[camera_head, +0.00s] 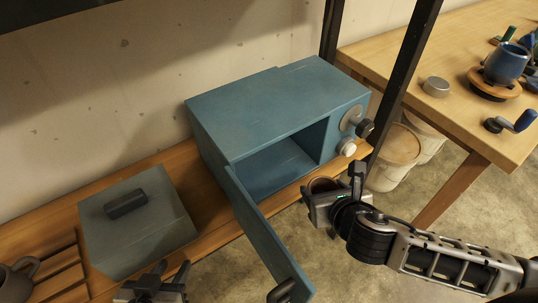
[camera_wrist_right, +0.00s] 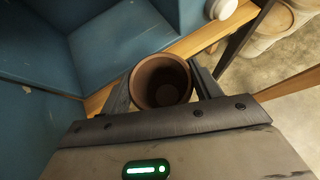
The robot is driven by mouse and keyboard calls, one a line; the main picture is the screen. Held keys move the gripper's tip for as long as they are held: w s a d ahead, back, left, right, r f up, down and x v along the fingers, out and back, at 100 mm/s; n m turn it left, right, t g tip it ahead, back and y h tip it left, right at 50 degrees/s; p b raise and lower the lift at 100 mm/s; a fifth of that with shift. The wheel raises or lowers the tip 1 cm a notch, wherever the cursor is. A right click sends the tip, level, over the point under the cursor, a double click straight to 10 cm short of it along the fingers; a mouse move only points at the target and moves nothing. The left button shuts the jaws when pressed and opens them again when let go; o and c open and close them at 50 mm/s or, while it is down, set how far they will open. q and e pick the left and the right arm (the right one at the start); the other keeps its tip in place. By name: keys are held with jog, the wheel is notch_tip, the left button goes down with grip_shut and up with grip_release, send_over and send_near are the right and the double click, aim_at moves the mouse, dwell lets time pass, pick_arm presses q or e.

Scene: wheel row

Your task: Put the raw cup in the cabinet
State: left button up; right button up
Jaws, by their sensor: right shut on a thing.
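The raw cup (camera_wrist_right: 161,82), a brown clay cup, is held between the fingers of my right gripper (camera_wrist_right: 163,92), its open mouth facing the wrist camera. In the head view the cup (camera_head: 321,185) is partly hidden by my right gripper (camera_head: 336,187), just outside the front right of the cabinet. The blue cabinet (camera_head: 275,98) stands on a wooden bench. Its door (camera_head: 262,235) is swung open toward the front, and the inside looks empty. My left gripper (camera_head: 172,270) is at the bottom edge, its fingers apart and empty.
A grey box with a dark handle (camera_head: 137,225) sits left of the cabinet. A dark mug (camera_head: 17,279) is at the far left. Round knobs (camera_head: 347,147) stick out of the cabinet's right front. A black post (camera_head: 402,85) stands right of it, before a second table (camera_head: 455,105).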

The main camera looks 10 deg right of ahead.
jog(key=w+a, duration=0.2)
jog(key=w, duration=0.3)
jog(key=w+a, duration=0.2)
jog(key=w, duration=0.3)
jog(key=w+a, duration=0.2)
jog(key=w, duration=0.3)
jog(key=shift+w+a+r+b, duration=0.15)
jog(key=shift+b, duration=0.2)
jog(key=shift+f, duration=0.4)
jog(key=shift+f, duration=0.3)
jog(key=o, duration=1.2)
